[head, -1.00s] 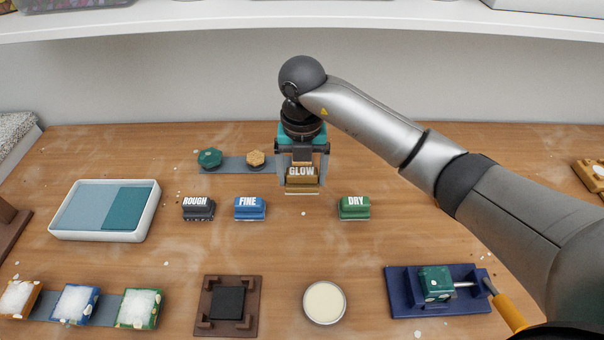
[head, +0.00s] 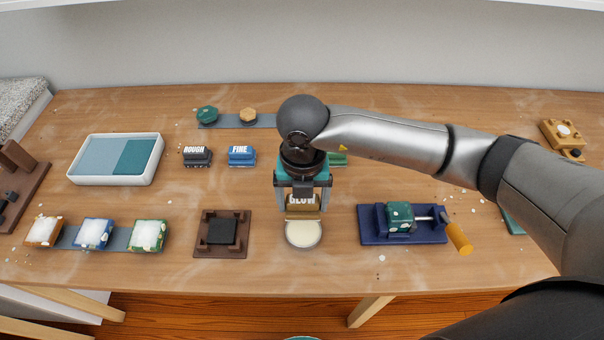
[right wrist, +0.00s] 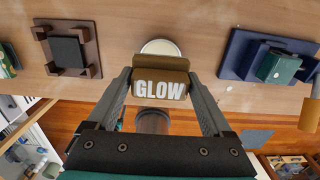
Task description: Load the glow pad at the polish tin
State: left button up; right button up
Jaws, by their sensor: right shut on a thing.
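The tan glow pad (head: 301,202), labelled GLOW, is in my right gripper (head: 303,208), which is shut on it. It also shows between the fingers in the right wrist view (right wrist: 160,84). The polish tin (head: 303,240), round with cream-coloured polish, is just below the pad in the head view. Its far part is hidden behind the pad. In the right wrist view the tin (right wrist: 160,46) shows just beyond the pad. I cannot tell whether the pad touches the polish. My left gripper is not in view.
A brown holder with a black block (head: 222,233) stands left of the tin. A navy vise (head: 375,236) with a green block stands close on the right. The rough (head: 197,157) and fine (head: 241,156) pads sit behind. A two-tone tray (head: 78,180) is at left.

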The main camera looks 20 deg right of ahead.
aim_at(304, 231)
jog(key=shift+s, duration=0.5)
jog(key=shift+s+f, duration=0.1)
jog(key=shift+f, duration=0.1)
jog(key=shift+f+b, duration=0.85)
jog(key=shift+f, duration=0.05)
notch_tip(304, 231, down, 3)
jog(key=shift+r+b, duration=0.1)
jog(key=shift+b, duration=1.05)
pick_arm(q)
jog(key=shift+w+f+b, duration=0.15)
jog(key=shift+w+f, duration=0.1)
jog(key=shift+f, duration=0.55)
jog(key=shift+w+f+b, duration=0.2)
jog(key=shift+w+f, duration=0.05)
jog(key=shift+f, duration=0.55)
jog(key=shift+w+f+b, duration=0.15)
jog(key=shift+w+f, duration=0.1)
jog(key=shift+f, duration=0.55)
pick_arm(e)
jog(key=shift+f, duration=0.65)
pick_arm(q)
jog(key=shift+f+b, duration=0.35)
jog(key=shift+b, duration=0.05)
pick_arm(e)
jog(key=shift+f, duration=0.55)
